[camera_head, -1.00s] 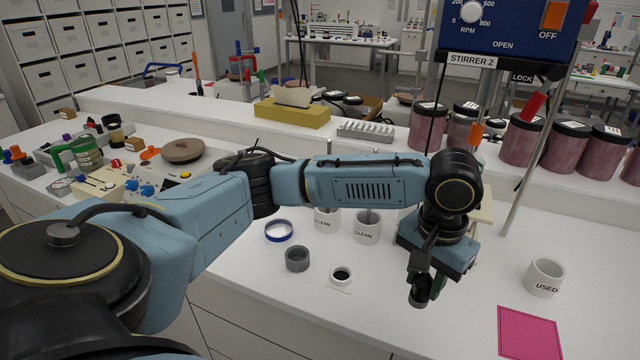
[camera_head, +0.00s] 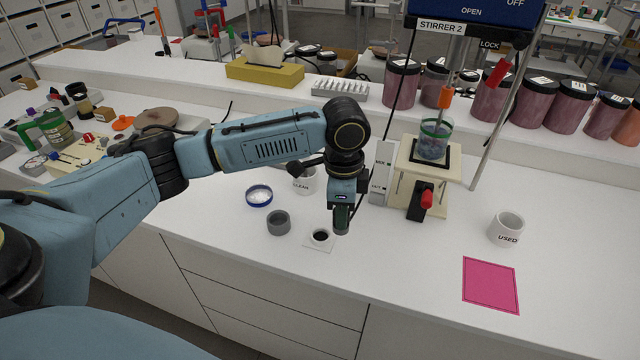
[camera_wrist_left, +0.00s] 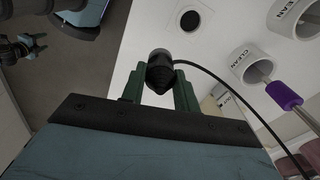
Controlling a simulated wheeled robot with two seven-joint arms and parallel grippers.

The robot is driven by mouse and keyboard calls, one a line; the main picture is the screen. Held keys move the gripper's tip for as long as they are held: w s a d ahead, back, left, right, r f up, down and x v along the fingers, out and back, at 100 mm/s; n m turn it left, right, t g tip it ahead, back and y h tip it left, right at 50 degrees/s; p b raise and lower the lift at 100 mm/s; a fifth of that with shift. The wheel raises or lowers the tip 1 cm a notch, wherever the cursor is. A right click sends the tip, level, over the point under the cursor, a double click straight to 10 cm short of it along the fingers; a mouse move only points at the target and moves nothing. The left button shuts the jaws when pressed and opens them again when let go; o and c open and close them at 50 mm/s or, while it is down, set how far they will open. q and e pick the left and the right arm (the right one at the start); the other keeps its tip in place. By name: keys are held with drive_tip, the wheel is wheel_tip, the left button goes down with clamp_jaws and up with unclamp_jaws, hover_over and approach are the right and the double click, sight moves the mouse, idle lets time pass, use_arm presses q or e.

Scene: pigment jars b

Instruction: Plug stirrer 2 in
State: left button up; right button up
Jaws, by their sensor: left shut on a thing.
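Stirrer 2 is the blue control box (camera_head: 470,12) at the top of the head view, labelled STIRRER 2. My left gripper (camera_head: 341,222) points down above the bench, just right of a small white square plate with a round dark opening (camera_head: 320,236). In the left wrist view, my left gripper (camera_wrist_left: 160,92) is shut on a black plug (camera_wrist_left: 160,72) with a grey end. A black cable runs from the plug to the right. The plate (camera_wrist_left: 190,20) lies beyond the plug, which looks apart from it. Part of my right arm and gripper (camera_wrist_left: 30,47) shows at upper left, its jaws unclear.
A grey ring (camera_head: 278,222) and a blue-rimmed dish (camera_head: 259,195) lie left of the plate. A CLEAN cup (camera_head: 304,182) stands behind. The stirring stand (camera_head: 429,180) with a beaker is right, then a USED cup (camera_head: 506,229) and pink mat (camera_head: 490,285).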

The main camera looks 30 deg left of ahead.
use_arm(q)
drive_tip(key=w+a+m+p, duration=0.1)
drive_tip(key=a+m+p, duration=0.5)
drive_tip(key=m, duration=1.2)
drive_tip(key=shift+w+f+m+p, duration=0.35)
drive_tip(key=shift+f+m+p, duration=0.05)
drive_tip(key=shift+p, duration=0.5)
drive_tip(key=shift+a+f+b, duration=0.1)
drive_tip(key=shift+f+b, duration=1.25)
drive_tip(key=shift+f, duration=1.55)
drive_tip(key=shift+p, duration=0.75)
